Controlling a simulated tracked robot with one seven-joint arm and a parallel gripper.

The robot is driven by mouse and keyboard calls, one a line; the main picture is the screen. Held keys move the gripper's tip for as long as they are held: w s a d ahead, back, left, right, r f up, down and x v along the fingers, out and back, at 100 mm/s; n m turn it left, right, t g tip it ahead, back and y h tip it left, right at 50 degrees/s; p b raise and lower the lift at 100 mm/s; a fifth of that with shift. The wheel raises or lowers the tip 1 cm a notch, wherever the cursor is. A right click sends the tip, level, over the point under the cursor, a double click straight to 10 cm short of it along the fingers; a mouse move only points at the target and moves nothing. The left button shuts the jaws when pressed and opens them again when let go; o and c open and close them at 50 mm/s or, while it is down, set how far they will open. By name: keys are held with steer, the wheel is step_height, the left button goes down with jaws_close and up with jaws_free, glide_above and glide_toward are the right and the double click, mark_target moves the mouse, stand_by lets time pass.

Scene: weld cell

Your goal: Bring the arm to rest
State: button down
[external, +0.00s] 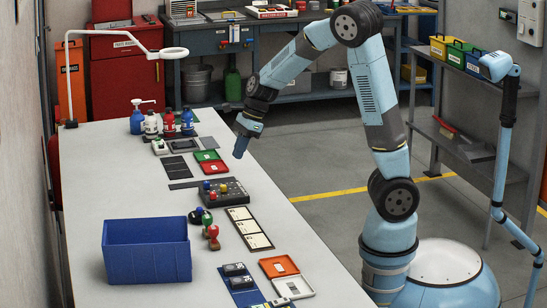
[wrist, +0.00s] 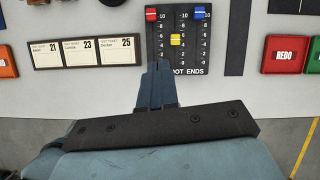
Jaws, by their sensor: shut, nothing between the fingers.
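My gripper (external: 240,148) is shut and empty. In the external view it hangs over the right edge of the white table (external: 135,205), with its fingers pointing down. In the wrist view the closed fingers (wrist: 158,85) lie in front of the lower part of a dark slider panel (wrist: 188,50) and hide some of its lettering. The panel has a red, a yellow and a blue knob. In the external view this panel (external: 232,195) sits on the table below my gripper. I cannot tell whether the fingers touch anything; they look raised above the table.
A blue bin (external: 147,250) stands at the table's near left. Stamps (external: 211,232), a row of cards (external: 248,228), red and green trays (external: 208,162) and several bottles (external: 168,122) are on the table. A lamp (external: 172,53) arches over the back. Shelving (external: 455,140) stands at right.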

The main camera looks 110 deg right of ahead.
steer(key=a+r+n+y, duration=0.1)
steer(key=a+r+n, duration=0.4)
steer(key=a+n, duration=0.45)
steer(key=a+r+n+y, duration=0.1)
steer(key=a+r+n, duration=0.45)
steer(key=a, duration=0.75)
steer(key=s+a+r+n+h, duration=0.1)
steer(key=s+a+n, duration=0.4)
steer(key=a+n, duration=0.2)
steer(key=s+a+r+n+t+h, duration=0.1)
steer(key=s+a+n, duration=0.5)
steer(key=n, duration=0.6)
steer(key=shift+s+a+r, duration=0.3)
steer(key=shift+a+r, duration=0.45)
steer(key=shift+a, duration=0.2)
